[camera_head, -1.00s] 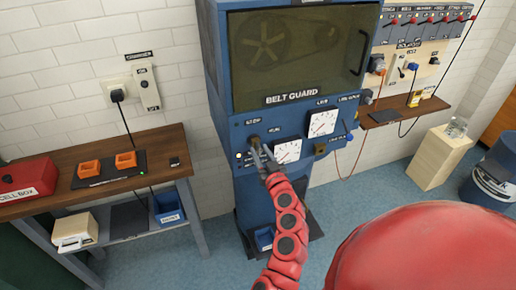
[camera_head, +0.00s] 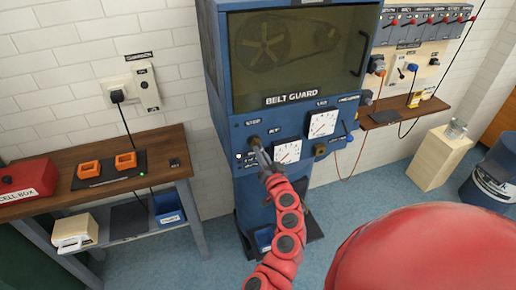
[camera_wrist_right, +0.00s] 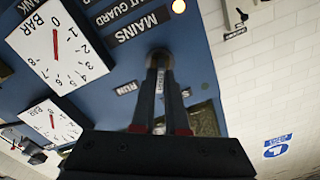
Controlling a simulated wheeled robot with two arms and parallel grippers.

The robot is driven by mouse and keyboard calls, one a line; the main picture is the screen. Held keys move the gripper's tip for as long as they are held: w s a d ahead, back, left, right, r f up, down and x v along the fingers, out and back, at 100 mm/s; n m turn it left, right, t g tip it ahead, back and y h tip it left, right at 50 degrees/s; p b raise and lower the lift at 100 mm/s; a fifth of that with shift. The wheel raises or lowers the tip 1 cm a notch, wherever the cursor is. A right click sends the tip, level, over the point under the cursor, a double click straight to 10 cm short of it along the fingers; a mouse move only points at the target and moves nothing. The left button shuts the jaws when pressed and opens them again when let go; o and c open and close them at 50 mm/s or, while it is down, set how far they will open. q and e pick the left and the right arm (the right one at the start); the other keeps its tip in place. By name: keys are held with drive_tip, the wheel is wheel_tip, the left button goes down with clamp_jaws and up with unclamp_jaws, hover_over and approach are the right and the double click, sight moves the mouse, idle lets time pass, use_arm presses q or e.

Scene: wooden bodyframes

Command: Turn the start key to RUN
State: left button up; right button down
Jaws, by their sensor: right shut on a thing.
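The start key (camera_wrist_right: 160,57) is a small dark knob on the blue machine panel, mostly hidden between my fingertips in the right wrist view. It also shows as a brownish knob (camera_head: 254,142) in the head view. My right gripper (camera_head: 261,155) reaches up to it from below and is shut on it. In the right wrist view, both fingers (camera_wrist_right: 160,70) run straight to the key. A RUN label (camera_wrist_right: 126,88) is beside the fingers there; the key's exact angle is hidden. My left gripper is not in view.
Two white dial gauges (camera_head: 288,152) sit right of the key on the panel. The belt guard window (camera_head: 295,55) is above. A wooden bench (camera_head: 70,195) with orange blocks stands left, and a shelf (camera_head: 405,112) with switches is at right.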

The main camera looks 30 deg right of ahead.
drive_tip(key=m, duration=0.8)
drive_tip(key=shift+d, duration=0.1)
drive_tip(key=c, duration=1.4)
unclamp_jaws()
drive_tip(key=shift+m, duration=1)
drive_tip(key=o, duration=0.6)
drive_tip(key=shift+c, duration=0.2)
